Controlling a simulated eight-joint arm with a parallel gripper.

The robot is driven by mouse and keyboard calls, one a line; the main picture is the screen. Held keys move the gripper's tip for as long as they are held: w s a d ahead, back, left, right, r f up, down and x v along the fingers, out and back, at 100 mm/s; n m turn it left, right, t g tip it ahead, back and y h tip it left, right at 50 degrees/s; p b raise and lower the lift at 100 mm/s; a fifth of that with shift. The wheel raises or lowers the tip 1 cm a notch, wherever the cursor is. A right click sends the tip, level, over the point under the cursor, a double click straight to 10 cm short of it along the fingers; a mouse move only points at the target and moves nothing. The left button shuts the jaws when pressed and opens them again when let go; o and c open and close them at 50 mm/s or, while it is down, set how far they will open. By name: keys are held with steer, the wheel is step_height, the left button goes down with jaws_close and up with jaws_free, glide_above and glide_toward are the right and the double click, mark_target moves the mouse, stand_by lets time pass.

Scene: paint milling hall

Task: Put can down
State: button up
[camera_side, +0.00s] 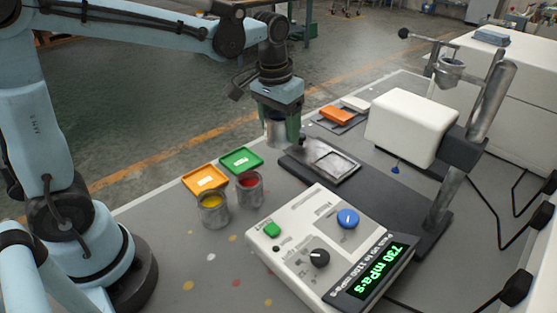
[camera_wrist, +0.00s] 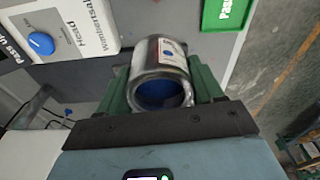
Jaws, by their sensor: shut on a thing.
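My gripper (camera_side: 283,128) is shut on a metal can (camera_side: 277,132), held at the back-left corner of the dark stand base. In the wrist view the can (camera_wrist: 160,72) lies between the green fingers, with blue paint inside and a white label on its side. I cannot tell how far its bottom is from the surface. A metal-framed square plate (camera_side: 334,163) on the stand base is empty. A green tray (camera_side: 240,160) and a yellow tray (camera_side: 205,179) lie empty. An orange tray (camera_side: 335,116) and a white tray (camera_side: 355,103) lie behind.
A yellow-paint can (camera_side: 213,212) and a red-paint can (camera_side: 250,190) stand in front of the trays. A white control box (camera_side: 300,250) reads 730 mPa·s. A white instrument head (camera_side: 408,125) overhangs the base from a metal column (camera_side: 440,200). Cables lie at right.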

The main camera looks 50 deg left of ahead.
steer(key=s+a+f+n, duration=0.1)
steer(key=s+a, duration=0.1)
steer(key=s, duration=0.2)
steer(key=a+f, duration=0.2)
steer(key=a, duration=0.1)
steer(key=w+a+f, duration=0.1)
steer(key=a+f, duration=0.1)
steer(key=a, duration=0.2)
steer(key=w+a+f, duration=0.1)
steer(key=a+f, duration=0.2)
steer(key=shift+w+a+f, duration=0.1)
steer(key=shift+a, duration=0.25)
steer(key=shift+f, duration=2.05)
steer(key=shift+f, duration=0.15)
steer(key=o, duration=1.2)
steer(key=shift+o, duration=0.2)
steer(key=shift+d, duration=0.1)
